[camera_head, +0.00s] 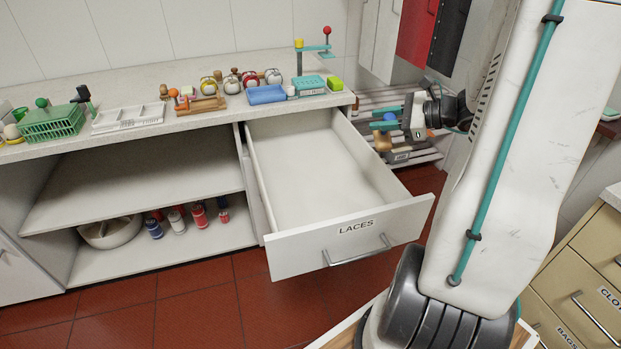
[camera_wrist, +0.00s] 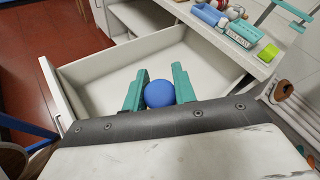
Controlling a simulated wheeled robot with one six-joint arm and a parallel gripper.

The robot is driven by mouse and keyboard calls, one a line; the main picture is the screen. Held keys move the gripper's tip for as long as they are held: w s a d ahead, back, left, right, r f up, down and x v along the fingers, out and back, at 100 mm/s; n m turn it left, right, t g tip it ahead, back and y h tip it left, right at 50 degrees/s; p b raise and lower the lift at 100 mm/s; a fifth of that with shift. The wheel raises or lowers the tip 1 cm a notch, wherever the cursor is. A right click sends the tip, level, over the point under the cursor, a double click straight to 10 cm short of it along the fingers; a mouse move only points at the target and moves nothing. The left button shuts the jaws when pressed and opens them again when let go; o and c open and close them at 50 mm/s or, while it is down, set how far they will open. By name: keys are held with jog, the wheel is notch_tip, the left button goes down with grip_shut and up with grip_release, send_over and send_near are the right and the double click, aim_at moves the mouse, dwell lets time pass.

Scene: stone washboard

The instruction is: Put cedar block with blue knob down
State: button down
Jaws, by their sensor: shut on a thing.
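My gripper (camera_head: 386,117) is at the right end of the counter, with its teal fingers shut on the blue knob (camera_head: 390,117). In the wrist view the round blue knob (camera_wrist: 159,94) sits between the two fingers (camera_wrist: 159,90). A brown wooden part, apparently the cedar block (camera_head: 381,140), shows just below the fingers in the head view. The block is hidden behind the knob in the wrist view. I cannot tell whether it touches anything beneath.
The open, empty drawer (camera_head: 357,227) labelled LACES stands left of my gripper. A pale slatted rack (camera_head: 425,155) lies behind and below it. The counter (camera_head: 225,115) holds a blue tray (camera_head: 267,95), a teal stand (camera_head: 309,85) and a wooden holder (camera_head: 203,105). Spools (camera_head: 199,217) stand on the lower shelf.

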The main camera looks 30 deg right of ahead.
jog(key=w+a+f+n+g+y, duration=0.1)
jog(key=w+a+f, duration=0.25)
jog(key=a, duration=0.25)
jog(key=w+a+f+n+g+y, duration=0.1)
jog(key=w+a+f+n+y, duration=0.15)
jog(key=a+f, duration=0.25)
notch_tip(320, 180, down, 10)
jog(key=shift+w+a+r+m+h, duration=0.15)
jog(key=shift+w+a+m+h, duration=0.1)
jog(key=shift+w+m+h, duration=0.15)
jog(key=shift+f, duration=0.6)
jog(key=c, duration=1.1)
grip_release()
jog(key=shift+r, duration=0.1)
